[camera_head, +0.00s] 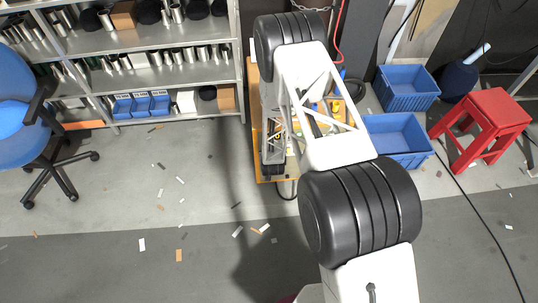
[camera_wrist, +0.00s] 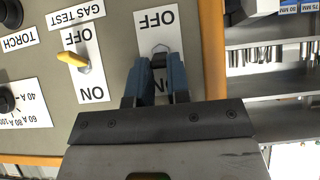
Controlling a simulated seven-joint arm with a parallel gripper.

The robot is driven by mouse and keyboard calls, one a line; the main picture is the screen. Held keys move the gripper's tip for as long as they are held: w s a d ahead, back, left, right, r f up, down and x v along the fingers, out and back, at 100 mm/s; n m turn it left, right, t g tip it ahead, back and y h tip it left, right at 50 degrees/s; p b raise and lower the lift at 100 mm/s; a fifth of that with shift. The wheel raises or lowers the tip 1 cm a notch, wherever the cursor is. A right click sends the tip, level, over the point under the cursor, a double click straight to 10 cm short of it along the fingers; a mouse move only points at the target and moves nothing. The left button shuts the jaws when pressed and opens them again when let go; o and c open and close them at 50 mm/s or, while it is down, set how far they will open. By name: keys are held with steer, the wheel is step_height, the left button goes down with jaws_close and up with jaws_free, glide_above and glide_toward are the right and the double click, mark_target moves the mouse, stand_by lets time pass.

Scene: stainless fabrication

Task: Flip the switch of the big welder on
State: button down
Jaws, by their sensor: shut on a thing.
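In the wrist view, the welder's grey-brown panel (camera_wrist: 115,60) has an orange edge on its right. A white OFF/ON label plate (camera_wrist: 155,18) sits near that edge, its lettering upside down. My gripper (camera_wrist: 159,65) reaches over this plate, its two blue fingers closed around a small metal switch (camera_wrist: 160,49). The fingers hide most of the switch and part of the ON lettering, so I cannot tell its position surely. To the left, a yellow lever (camera_wrist: 72,60) sits on a second OFF/ON plate under GAS TEST. In the head view, my arm covers the gripper and most of the welder.
Black knobs (camera_wrist: 8,98) stand at the panel's left. Metal shelves (camera_head: 180,75) stand at the back left in the head view. Blue crates (camera_head: 408,88) and a red stool (camera_head: 485,120) are on the right. A blue chair (camera_head: 20,100) stands left. The scrap-strewn floor between is open.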

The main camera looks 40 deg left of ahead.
steer(key=shift+w+a+r+g+h, duration=0.1)
steer(key=shift+a+r+g+h, duration=0.05)
steer(key=shift+r+g+h, duration=0.15)
stand_by(0.4)
steer(key=c, duration=1.1)
jaws_free()
steer(key=shift+f, duration=0.1)
steer(key=shift+v, duration=3.9)
